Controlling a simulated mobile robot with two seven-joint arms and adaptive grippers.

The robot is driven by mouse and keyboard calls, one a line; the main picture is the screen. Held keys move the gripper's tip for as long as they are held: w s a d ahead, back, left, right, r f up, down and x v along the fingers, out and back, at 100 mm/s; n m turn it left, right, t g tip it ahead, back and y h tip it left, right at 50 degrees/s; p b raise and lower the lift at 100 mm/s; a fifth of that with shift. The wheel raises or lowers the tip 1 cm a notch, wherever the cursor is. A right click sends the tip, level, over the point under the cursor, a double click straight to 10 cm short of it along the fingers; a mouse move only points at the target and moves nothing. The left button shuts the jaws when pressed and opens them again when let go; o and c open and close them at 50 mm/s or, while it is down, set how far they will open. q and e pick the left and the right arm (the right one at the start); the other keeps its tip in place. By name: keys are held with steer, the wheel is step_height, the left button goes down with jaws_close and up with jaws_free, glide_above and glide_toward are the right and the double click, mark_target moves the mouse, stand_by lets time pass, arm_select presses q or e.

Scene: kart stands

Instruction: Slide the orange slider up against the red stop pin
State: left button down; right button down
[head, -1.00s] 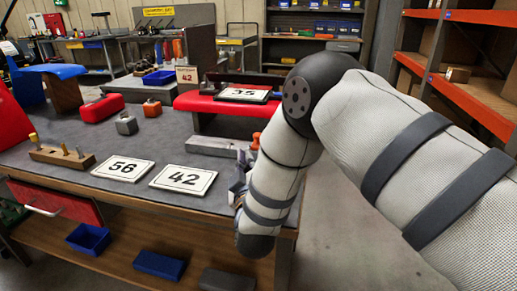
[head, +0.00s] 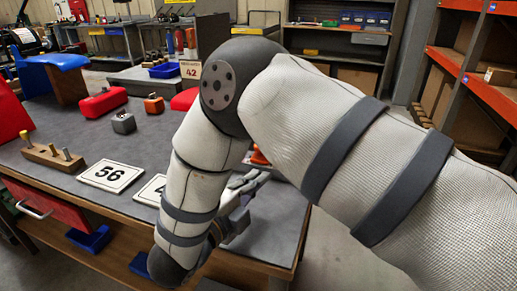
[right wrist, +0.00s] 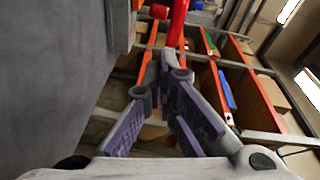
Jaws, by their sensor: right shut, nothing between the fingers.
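An orange piece (head: 259,155), which looks like the slider, shows in the head view just behind my right gripper, at the table's right side. My arm hides most of it and the rail around it. My right gripper (head: 258,180) is shut and empty, low at the table's right edge. In the right wrist view its purple-padded fingers (right wrist: 168,78) come together at the tips. A bright red upright part (right wrist: 177,22) stands beyond the fingertips there; I cannot tell whether it is the stop pin. Contact with the slider cannot be told. My left gripper is not in view.
The grey table (head: 75,195) carries a 56 card (head: 110,175), a partly hidden second card (head: 150,190), a wooden peg block (head: 52,157), a grey block (head: 123,123) and an orange block (head: 154,104). Orange shelving (head: 480,90) stands at the right.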

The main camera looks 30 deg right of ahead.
steer(key=shift+w+d, duration=0.1)
steer(key=shift+d, duration=0.15)
steer(key=x, duration=0.8)
steer(key=shift+w+d, duration=0.1)
steer(key=shift+d, duration=0.25)
steer(key=w, duration=0.2)
steer(key=w+f+b, duration=0.1)
steer(key=shift+w+a, duration=0.2)
steer(key=shift+a, duration=0.1)
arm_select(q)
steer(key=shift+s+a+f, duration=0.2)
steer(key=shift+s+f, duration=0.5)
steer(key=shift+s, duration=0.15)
arm_select(e)
steer(key=shift+w+r, duration=0.15)
steer(key=shift+w, duration=0.15)
steer(key=shift+w+a, duration=0.25)
steer(key=shift+w, duration=0.25)
